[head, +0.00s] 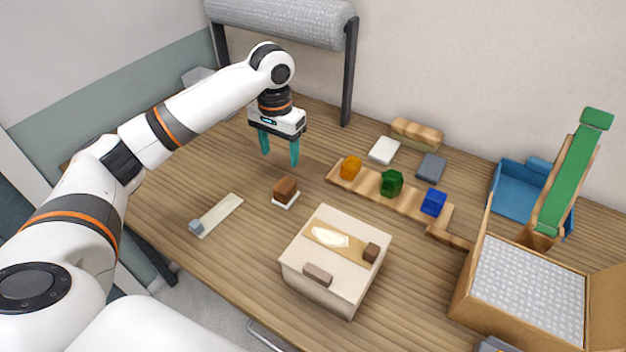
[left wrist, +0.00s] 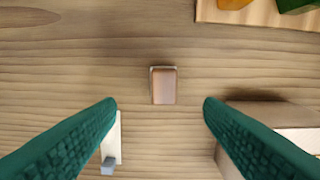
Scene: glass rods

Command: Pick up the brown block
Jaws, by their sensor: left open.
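The brown block (head: 285,188) sits on a small white pad (head: 285,202) on the wooden table, left of the cream box. In the left wrist view the brown block (left wrist: 163,86) lies ahead of and between my fingers, with open space around it. My left gripper (head: 279,160) is open and empty, its teal fingers pointing down above the table, behind the block in the head view. It also shows in the left wrist view (left wrist: 160,104), with both fingers spread wide. My right gripper is not in view.
A cream box (head: 308,257) stands right of the block. A pale strip with a grey piece (head: 219,216) lies left of it. A wooden rack (head: 413,207) holds orange, green and blue pieces. A padded carton (head: 462,295) stands at the right.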

